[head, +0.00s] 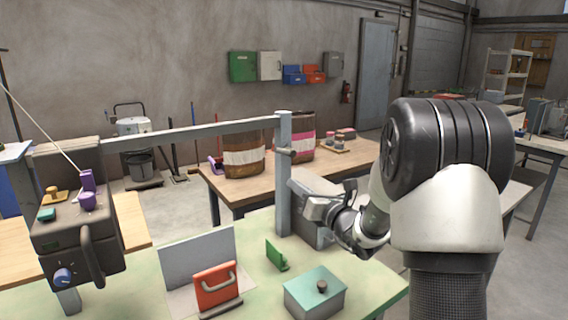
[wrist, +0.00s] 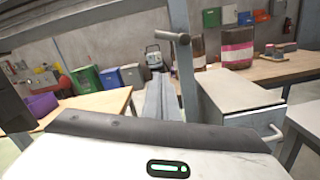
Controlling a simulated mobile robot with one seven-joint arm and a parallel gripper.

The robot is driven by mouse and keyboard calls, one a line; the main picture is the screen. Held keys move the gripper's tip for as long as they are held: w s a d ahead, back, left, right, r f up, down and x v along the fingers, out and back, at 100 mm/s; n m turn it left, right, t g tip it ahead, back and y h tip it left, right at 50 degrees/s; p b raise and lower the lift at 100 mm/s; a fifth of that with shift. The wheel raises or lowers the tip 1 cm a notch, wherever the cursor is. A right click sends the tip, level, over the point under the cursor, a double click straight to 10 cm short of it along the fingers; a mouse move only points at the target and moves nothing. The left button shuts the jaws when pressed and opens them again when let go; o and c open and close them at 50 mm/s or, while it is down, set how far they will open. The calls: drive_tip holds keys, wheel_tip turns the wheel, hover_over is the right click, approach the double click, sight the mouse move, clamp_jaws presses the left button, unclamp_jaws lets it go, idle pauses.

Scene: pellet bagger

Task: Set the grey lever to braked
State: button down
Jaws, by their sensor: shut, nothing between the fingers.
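A short grey peg-like handle (head: 287,151) sticks out from the upright grey post (head: 284,190) in the head view; it may be the grey lever. My gripper (head: 308,206) is shut and empty, low and right of the post, apart from the handle. A dark grey looped handle (head: 92,258) also hangs on the machine box (head: 72,215) at left.
A grey drawer box (wrist: 235,100) stands close to my gripper, right of the post. A crossbar (head: 200,132) spans left from the post. A red-handled block (head: 215,289), green bracket (head: 275,256) and teal-topped box (head: 315,294) stand on the green table (head: 250,305).

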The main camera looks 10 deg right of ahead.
sight(282, 150)
drive_tip(key=w+a+r, duration=0.2)
drive_tip(key=w+r, duration=0.2)
drive_tip(key=w, duration=0.4)
drive_tip(key=shift+w+a, duration=0.15)
drive_tip(key=shift+w, duration=0.15)
drive_tip(key=shift+r+p, duration=0.1)
drive_tip(key=shift+p, duration=0.35)
